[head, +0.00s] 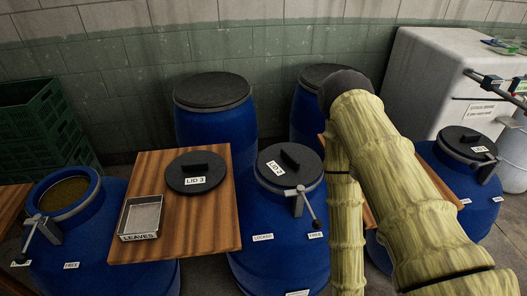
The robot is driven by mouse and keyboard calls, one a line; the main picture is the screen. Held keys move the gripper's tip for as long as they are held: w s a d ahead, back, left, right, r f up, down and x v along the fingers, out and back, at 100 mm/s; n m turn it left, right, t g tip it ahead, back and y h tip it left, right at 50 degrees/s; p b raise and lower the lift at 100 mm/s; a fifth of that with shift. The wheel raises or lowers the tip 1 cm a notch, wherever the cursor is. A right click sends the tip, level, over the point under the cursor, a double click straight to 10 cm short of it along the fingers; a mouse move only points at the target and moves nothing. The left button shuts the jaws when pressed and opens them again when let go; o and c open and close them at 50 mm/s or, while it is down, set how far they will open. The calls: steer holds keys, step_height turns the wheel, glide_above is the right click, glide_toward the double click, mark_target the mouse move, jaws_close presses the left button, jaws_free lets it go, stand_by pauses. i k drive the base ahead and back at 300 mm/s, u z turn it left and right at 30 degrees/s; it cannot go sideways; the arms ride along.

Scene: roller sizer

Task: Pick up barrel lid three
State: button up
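Lid 3 (196,172) is a flat black disc with a raised black bar handle and a white "LID 3" label. It lies on a wooden board (215,228) between two blue barrels. My arm, covered in a yellowish ribbed sleeve, fills the right middle of the head view, with a dark rounded joint at its top. My gripper is not visible in this view.
A metal tray (142,217) labelled "LEAVES" sits left of the lid on the board. An open blue barrel (72,238) stands at left. A lidded barrel (279,232) with a clamp lever stands right of the board. Green crates (38,125) and a white cabinet (432,82) stand behind.

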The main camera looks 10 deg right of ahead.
mark_target(199, 172)
steer(key=z, duration=0.05)
steer(key=k, duration=1.1)
steer(key=u, duration=0.35)
steer(key=i, duration=0.6)
steer(key=z, duration=0.3)
